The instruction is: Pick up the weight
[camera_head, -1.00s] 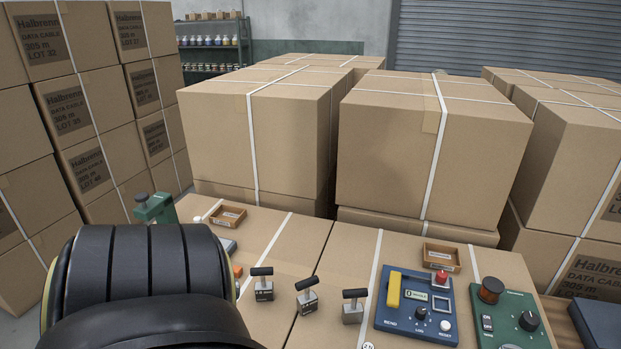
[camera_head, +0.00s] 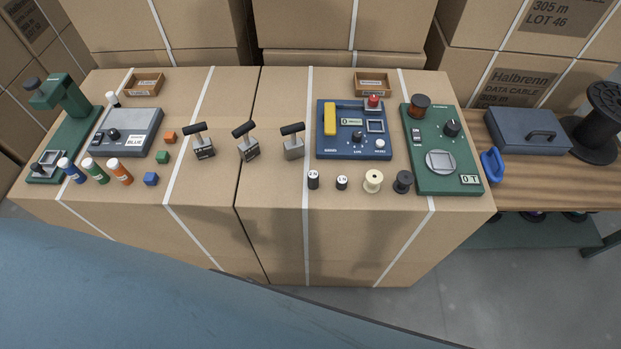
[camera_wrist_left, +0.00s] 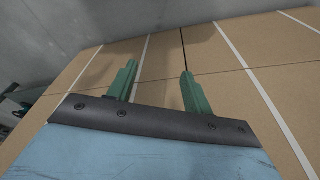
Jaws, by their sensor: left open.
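Two small dark cylinders with white labels, which look like weights, stand on the front of the box top in the head view: a taller one (camera_head: 313,180) and a shorter one (camera_head: 342,183). Three grey blocks with black T-handles stand behind them, at left (camera_head: 203,147), middle (camera_head: 248,149) and right (camera_head: 293,147); I cannot tell whether these are weights too. My left gripper (camera_wrist_left: 159,70) shows in the left wrist view with its green fingers apart and nothing between them, over cardboard. My right gripper is not in view.
A blue device (camera_head: 352,147) and a green device (camera_head: 440,155) stand right of the blocks. A cream spool (camera_head: 373,181) and a dark spool (camera_head: 403,182) stand in front. A grey device (camera_head: 127,132) and coloured cubes lie left. Tall cartons (camera_head: 330,22) stand behind.

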